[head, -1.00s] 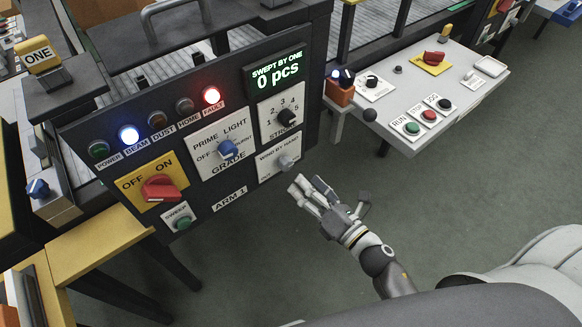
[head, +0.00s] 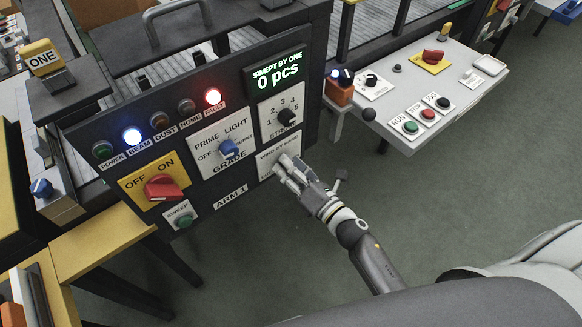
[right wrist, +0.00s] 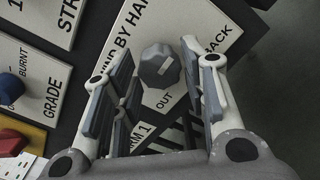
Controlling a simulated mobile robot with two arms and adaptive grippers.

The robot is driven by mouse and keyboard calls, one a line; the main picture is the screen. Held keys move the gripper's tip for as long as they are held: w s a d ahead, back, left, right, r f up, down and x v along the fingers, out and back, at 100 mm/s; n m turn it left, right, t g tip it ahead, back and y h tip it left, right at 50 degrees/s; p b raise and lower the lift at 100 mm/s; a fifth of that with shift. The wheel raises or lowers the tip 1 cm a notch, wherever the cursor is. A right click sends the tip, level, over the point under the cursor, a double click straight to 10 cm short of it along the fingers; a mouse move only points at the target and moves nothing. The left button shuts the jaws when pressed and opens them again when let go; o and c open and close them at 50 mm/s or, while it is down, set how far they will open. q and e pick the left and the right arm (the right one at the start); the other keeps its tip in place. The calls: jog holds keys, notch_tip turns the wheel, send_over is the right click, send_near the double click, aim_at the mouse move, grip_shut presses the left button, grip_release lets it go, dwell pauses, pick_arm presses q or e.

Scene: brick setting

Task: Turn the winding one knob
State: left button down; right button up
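The grey faceted winding knob (right wrist: 160,66) sits on a white plate (right wrist: 190,32) lettered "WIND BY HAND", with "OUT" and "BACK" also readable. My right gripper (right wrist: 157,62) is open, with one finger on each side of the knob. A small gap shows on the left side; on the right side the finger is very close, and I cannot tell if it touches. In the head view my right gripper (head: 284,166) is at this plate, low on the right of the ARM 1 panel (head: 240,192), and hides the knob. My left gripper is not in view.
On the panel, the black stroke knob (head: 287,117) is just above and the blue grade knob (head: 228,148) is to the left. A red switch (head: 163,188) and green sweep button (head: 184,222) are further left. Open floor (head: 420,220) lies to the right.

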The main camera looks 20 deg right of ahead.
jog(key=c, duration=0.5)
jog(key=shift+m, duration=0.3)
jog(key=m+p, duration=0.6)
jog(key=m, duration=1.3)
dwell(0.5)
jog(key=o, duration=1)
